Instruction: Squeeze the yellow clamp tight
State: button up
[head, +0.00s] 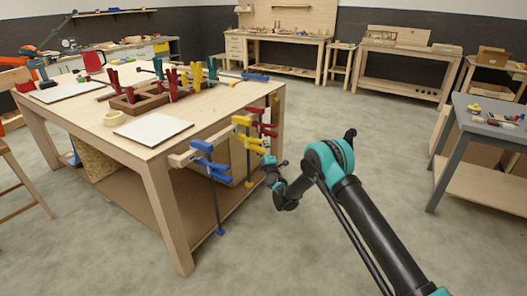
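The yellow clamp (243,122) is at the near right side of the big wooden workbench. It hangs between a blue clamp (211,168) on its left and a red clamp (262,124) on its right. Its bar reaches down below the bench top. My gripper (268,162) is just right of the yellow clamp's lower part, below the red clamp. It is small in the picture, and I cannot tell whether it touches the clamp or whether its fingers are apart.
The workbench top (180,108) holds a white board (153,129), a tape roll (114,118) and a wooden rack (140,102) of red and green clamps. A grey table (490,118) stands at right. The floor between is clear.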

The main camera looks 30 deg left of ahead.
jog(key=shift+w+a, duration=0.25)
jog(key=shift+a, duration=0.25)
jog(key=shift+w+a, duration=0.25)
jog(key=shift+a, duration=0.2)
grip_shut()
jog(key=shift+f, duration=0.1)
jog(key=shift+d, duration=0.1)
dwell(0.4)
jog(key=shift+s+d+f+m+t, duration=0.15)
jog(key=shift+s+d, duration=0.2)
jog(key=shift+d, duration=0.25)
jog(key=shift+s+d+f+m+t, duration=0.15)
jog(key=shift+s+d, duration=0.2)
jog(key=shift+d, duration=0.2)
jog(key=shift+r, duration=0.1)
